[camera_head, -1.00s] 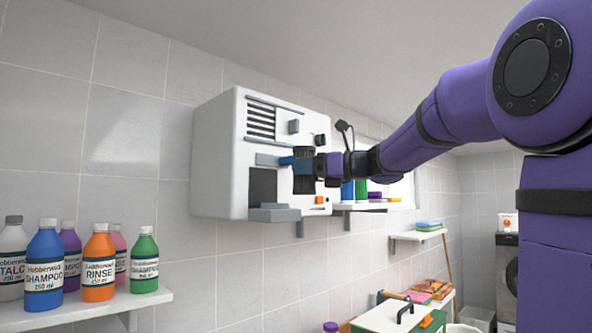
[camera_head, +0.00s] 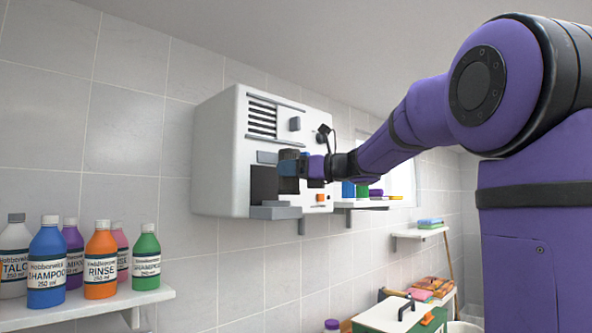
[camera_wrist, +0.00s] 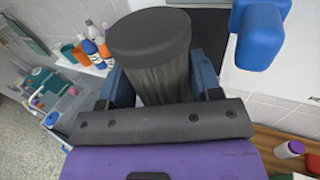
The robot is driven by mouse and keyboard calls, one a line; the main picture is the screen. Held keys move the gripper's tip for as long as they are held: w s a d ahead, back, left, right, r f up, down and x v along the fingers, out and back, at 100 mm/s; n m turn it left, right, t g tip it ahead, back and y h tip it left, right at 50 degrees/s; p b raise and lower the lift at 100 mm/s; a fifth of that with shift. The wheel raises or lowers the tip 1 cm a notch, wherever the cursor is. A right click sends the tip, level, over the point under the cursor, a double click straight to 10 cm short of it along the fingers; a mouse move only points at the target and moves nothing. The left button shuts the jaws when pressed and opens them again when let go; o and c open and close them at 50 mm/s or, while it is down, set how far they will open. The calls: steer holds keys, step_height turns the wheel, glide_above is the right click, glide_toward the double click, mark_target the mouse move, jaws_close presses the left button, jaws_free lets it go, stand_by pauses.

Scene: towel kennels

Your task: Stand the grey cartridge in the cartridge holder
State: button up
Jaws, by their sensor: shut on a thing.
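The grey cartridge (camera_wrist: 152,50) is a dark cylinder, upright between my gripper's fingers in the wrist view; in the head view its top (camera_head: 289,154) shows in front of the white wall unit. My gripper (camera_head: 289,169) is shut on it, and its blue-grey fingers (camera_wrist: 163,85) lie on both sides of it. A grey ledge (camera_head: 275,212) juts out below a dark recess (camera_head: 264,185) on the unit's front and looks like the cartridge holder. The cartridge is above the ledge, near the recess. Its lower end is hidden, and I cannot tell whether it touches the ledge.
The white wall unit (camera_head: 222,160) has a vent, a knob and an orange switch (camera_head: 321,197). A bright blue rounded part (camera_wrist: 258,30) is close to the cartridge. Bottles stand on a left shelf (camera_head: 90,307); another shelf (camera_head: 365,204) is right of the unit.

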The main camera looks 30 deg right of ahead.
steer(key=shift+w+a+f, duration=0.15)
steer(key=shift+w+a, duration=0.05)
steer(key=shift+w, duration=0.8)
steer(key=shift+w+a+f, duration=0.1)
steer(key=shift+w+a, duration=0.1)
steer(key=shift+w, duration=0.75)
steer(key=shift+w+a+f, duration=0.1)
steer(key=shift+w+f, duration=0.15)
steer(key=shift+w, duration=0.4)
steer(key=shift+f, duration=0.8)
steer(key=o, duration=1.1)
steer(key=shift+c, duration=0.2)
steer(key=v, duration=1.1)
steer(key=shift+a, duration=0.1)
